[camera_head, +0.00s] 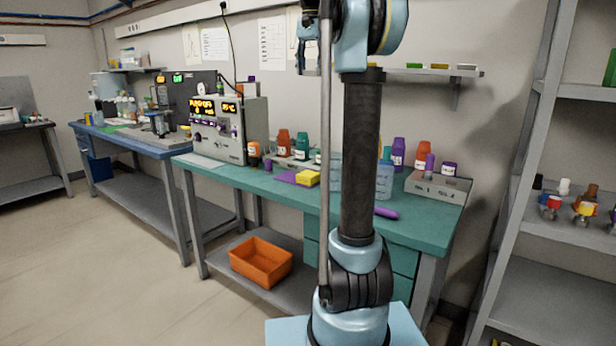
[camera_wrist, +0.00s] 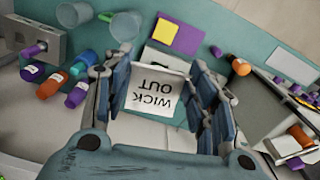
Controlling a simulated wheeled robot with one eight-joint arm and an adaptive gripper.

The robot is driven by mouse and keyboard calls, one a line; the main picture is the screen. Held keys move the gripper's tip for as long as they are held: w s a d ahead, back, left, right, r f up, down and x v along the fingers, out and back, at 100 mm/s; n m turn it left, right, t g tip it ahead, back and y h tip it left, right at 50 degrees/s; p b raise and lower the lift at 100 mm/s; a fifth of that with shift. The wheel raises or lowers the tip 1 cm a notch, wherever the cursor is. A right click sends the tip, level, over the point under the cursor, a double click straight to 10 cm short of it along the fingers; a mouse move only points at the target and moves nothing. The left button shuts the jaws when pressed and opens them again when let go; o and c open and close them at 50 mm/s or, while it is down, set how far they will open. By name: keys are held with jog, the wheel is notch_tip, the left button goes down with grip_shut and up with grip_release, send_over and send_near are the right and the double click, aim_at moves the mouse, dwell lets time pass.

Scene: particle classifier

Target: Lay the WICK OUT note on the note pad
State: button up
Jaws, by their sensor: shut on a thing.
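The WICK OUT note (camera_wrist: 152,92) is a white sheet with dark letters, upside down in the wrist view. It sits between the two blue-grey fingers of my gripper (camera_wrist: 160,66), which is shut on it. The note is held above the teal bench. Beyond it on the bench lie a yellow block (camera_wrist: 164,31) and a purple sheet (camera_wrist: 189,38), side by side. In the head view the yellow block (camera_head: 307,179) rests at the purple sheet (camera_head: 285,178). I cannot tell for sure which of these is the note pad.
Clear beakers (camera_wrist: 125,25), several bottles (camera_wrist: 48,84) and a grey rack (camera_wrist: 42,40) stand to the left in the wrist view. An instrument (camera_head: 229,130) stands on the bench's left in the head view. An orange bin (camera_head: 261,262) is on the lower shelf.

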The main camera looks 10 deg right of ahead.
jog(key=shift+d+f, duration=0.1)
jog(key=shift+w+f, duration=0.15)
jog(key=shift+f, duration=0.2)
notch_tip(320, 180, down, 12)
jog(key=w+a, duration=0.1)
jog(key=w, duration=0.2)
jog(key=m, duration=0.2)
send_near(304, 176)
jog(key=shift+w+f, duration=0.1)
jog(key=shift+f, duration=3.25)
jog(key=o, duration=0.4)
jog(key=shift+o, duration=1.3)
